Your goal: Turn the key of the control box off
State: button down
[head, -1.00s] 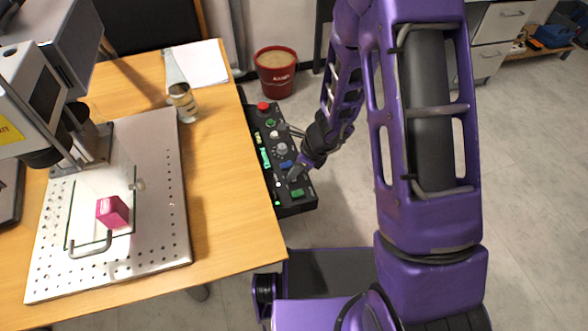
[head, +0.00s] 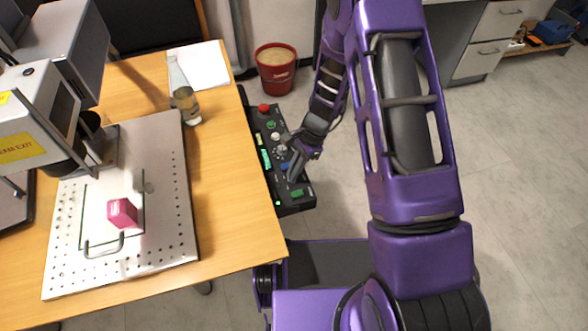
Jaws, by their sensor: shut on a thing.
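The black control box (head: 296,207) is mounted at the right edge of the wooden table. It carries a red button (head: 263,108), a green button (head: 270,125), a blue button (head: 285,166) and another green one (head: 297,193). The silver key switch (head: 280,149) sits around the middle of the panel. My gripper (head: 289,154) reaches in from the right, low over the panel, with its fingers shut on the key. The fingers partly cover the key, and its exact angle is too small to tell.
A laser marker (head: 45,110) stands over a perforated plate (head: 170,235) with a pink block (head: 122,213) on it. A red bucket (head: 276,72) stands on the floor behind the box.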

jog(key=n+g, duration=0.1)
jog(key=n, duration=0.2)
jog(key=n+h, duration=0.1)
jog(key=n, duration=0.2)
jog(key=shift+w+a+g+h+b, duration=0.1)
jog(key=shift+w+g+h+b, duration=0.05)
jog(key=shift+g+h+b, duration=0.2)
jog(key=shift+n, duration=0.4)
jog(key=c, duration=1)
grip_release()
jog(key=p+v, duration=0.1)
jog(key=v, duration=1.6)
jog(key=shift+w+r, duration=0.2)
jog(key=shift+w, duration=0.05)
